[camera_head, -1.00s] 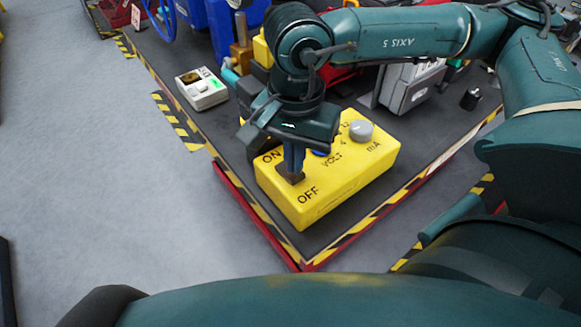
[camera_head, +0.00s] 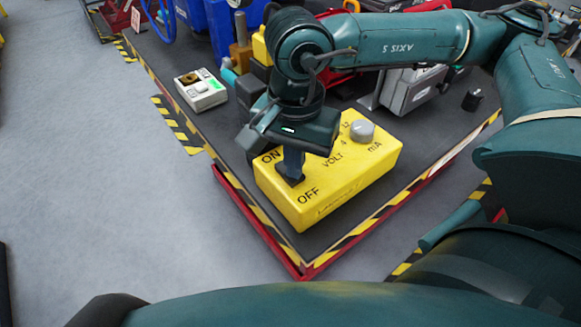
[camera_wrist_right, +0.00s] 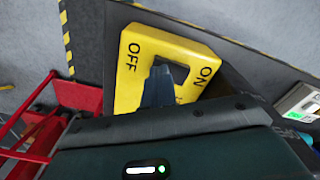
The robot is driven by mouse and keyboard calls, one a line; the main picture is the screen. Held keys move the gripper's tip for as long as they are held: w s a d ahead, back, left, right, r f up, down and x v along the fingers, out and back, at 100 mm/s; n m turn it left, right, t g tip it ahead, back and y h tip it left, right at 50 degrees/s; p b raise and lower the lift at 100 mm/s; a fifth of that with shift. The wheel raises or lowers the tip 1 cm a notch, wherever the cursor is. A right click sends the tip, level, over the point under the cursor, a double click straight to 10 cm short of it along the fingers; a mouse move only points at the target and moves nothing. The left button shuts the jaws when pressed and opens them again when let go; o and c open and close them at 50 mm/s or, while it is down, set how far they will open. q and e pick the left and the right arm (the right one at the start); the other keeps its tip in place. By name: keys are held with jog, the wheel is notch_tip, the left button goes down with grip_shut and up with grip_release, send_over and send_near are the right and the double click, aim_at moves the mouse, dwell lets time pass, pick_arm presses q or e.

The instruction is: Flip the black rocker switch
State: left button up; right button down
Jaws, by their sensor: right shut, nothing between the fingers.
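The yellow box (camera_head: 340,187) with ON, OFF, VOLT and mA lettering sits at the near corner of the dark platform. The black rocker switch (camera_head: 287,181) is between ON and OFF on its top, mostly hidden by my right gripper (camera_head: 291,176). That gripper points down with shut, empty fingers, its tips at the switch; I cannot tell whether they touch. In the right wrist view the shut fingers (camera_wrist_right: 161,72) reach down to the switch (camera_wrist_right: 179,71) on the yellow box (camera_wrist_right: 150,42), between OFF and ON. My left gripper is not in view.
A grey knob (camera_head: 362,131) stands on the box's right part. A small white device (camera_head: 201,90) lies to the left, a grey case (camera_head: 412,88) and a black weight (camera_head: 473,100) behind. Striped tape and a red rail (camera_head: 238,209) edge the platform.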

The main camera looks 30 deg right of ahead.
jog(key=shift+r+p, duration=1.85)
jog(key=shift+r, duration=1.6)
